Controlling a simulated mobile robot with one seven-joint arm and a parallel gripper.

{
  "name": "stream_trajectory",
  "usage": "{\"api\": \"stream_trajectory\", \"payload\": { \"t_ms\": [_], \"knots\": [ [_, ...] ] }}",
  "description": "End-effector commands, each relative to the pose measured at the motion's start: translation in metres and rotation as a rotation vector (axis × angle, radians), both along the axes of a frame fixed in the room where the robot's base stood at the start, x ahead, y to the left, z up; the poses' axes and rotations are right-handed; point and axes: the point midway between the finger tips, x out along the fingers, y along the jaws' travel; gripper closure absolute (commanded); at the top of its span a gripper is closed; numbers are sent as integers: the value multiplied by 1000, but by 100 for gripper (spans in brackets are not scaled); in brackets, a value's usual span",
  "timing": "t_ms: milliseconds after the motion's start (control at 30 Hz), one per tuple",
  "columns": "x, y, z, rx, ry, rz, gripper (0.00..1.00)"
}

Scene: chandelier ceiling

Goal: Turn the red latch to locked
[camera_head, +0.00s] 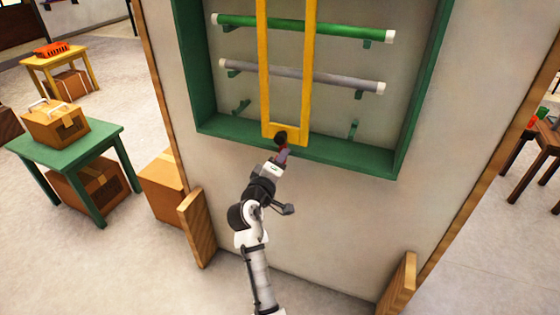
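The red latch (283,153) is a small dark red piece below a black round pivot (281,137). It sits at the lower end of the yellow bar frame (286,128), over the bottom rail of the green wall frame (345,152). My gripper (281,158) is right at the latch, reaching up from below. It covers part of the latch, and the fingers are too small and overlapped to tell whether they touch it or are closed.
A green rod (300,27) and a grey rod (300,76) run behind the yellow bars. Wooden posts (196,228) and (400,285) stand at the wall's foot. A green table (100,135) with cardboard boxes is at left. The wall below the green frame is bare.

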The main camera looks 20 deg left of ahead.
Motion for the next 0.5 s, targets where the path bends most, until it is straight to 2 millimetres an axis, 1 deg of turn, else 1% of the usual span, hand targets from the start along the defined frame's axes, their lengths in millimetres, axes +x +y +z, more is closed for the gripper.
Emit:
{"api": "stream_trajectory", "payload": {
  "t_ms": [33,67,367,467,500],
  "knots": [
    [0,0,0,1,0,1,52],
    [0,0,0,1,0,1,50],
    [-2,0,0,2,-1,1,50],
    [-10,1,-1,2,-2,2,50],
    [-16,2,-1,3,-2,3,50]
  ]
}}
